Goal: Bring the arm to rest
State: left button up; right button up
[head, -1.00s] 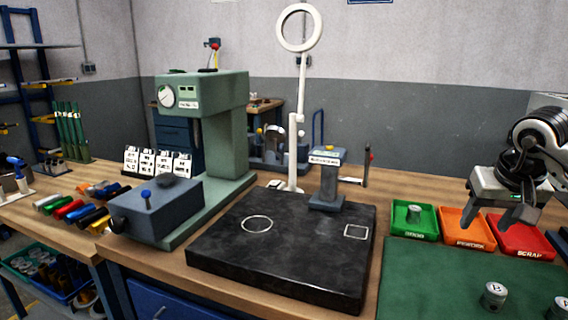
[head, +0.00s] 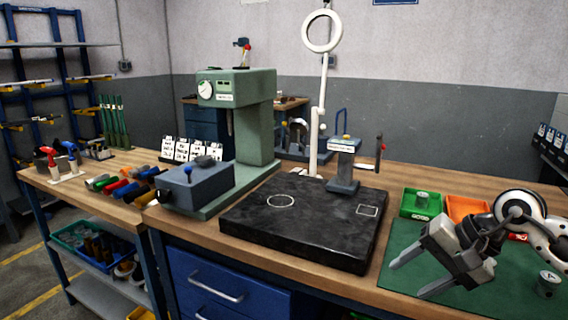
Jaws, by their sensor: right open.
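My right gripper (head: 412,274) is at the lower right of the head view, above the green mat (head: 400,235). Its two fingers point down and left and stand apart, with nothing between them. My right arm comes in from the right edge and hides part of the mat and most of the red tray (head: 519,237). My left gripper is not in view.
A black stone plate (head: 300,240) with a gauge stand (head: 343,165) lies left of the gripper. A green tray (head: 421,204) holding a metal part and an orange tray (head: 467,207) are behind it. A metal part (head: 548,284) stands on the mat at right.

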jog(key=s+a+m+t+y, duration=0.25)
jog(key=a+m+y, duration=0.35)
jog(key=a+m, duration=0.3)
jog(key=s+a+m+t+y, duration=0.25)
jog(key=a+m+y, duration=0.25)
jog(key=a+m, duration=0.45)
jog(key=s+d+f+m+t+h, duration=0.1)
jog(key=d+f+m+t+h, duration=0.4)
jog(key=m, duration=1)
jog(key=s+d+f+m+t+h, duration=0.25)
jog(key=f+m+h, duration=0.4)
jog(key=m, duration=0.95)
jog(key=s+f+m+g+h, duration=0.2)
jog(key=s+f+m+g, duration=0.4)
jog(key=s+f+m, duration=0.4)
notch_tip(320, 180, down, 3)
jog(key=m, duration=0.3)
jog(key=shift+s, duration=0.15)
jog(key=shift+d+h, duration=0.1)
jog(key=shift+h, duration=0.15)
